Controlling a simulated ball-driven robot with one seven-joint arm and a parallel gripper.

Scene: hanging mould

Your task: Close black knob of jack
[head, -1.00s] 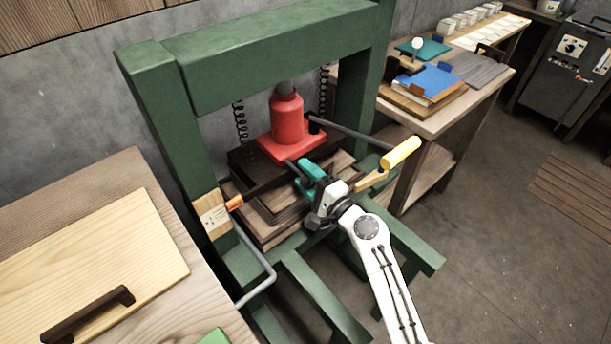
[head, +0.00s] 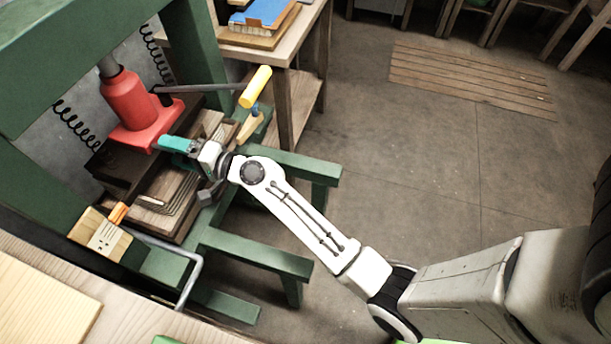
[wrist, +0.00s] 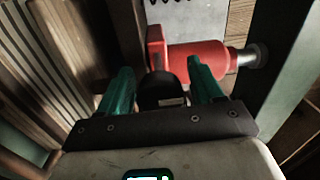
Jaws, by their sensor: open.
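The red jack (head: 130,105) stands on a dark plate in the green press frame (head: 215,35). Its rod with a yellow grip (head: 255,87) sticks out to the right. My gripper (head: 168,143) is at the front edge of the jack's red base. In the wrist view, its two green fingers (wrist: 158,74) are apart. The black knob (wrist: 162,90) lies between them, with the red jack (wrist: 200,60) just beyond. I cannot tell whether the fingers touch the knob. In the head view the knob is hidden behind the gripper.
Stacked boards (head: 170,190) lie under the jack. A table (head: 290,50) stands behind at the right.

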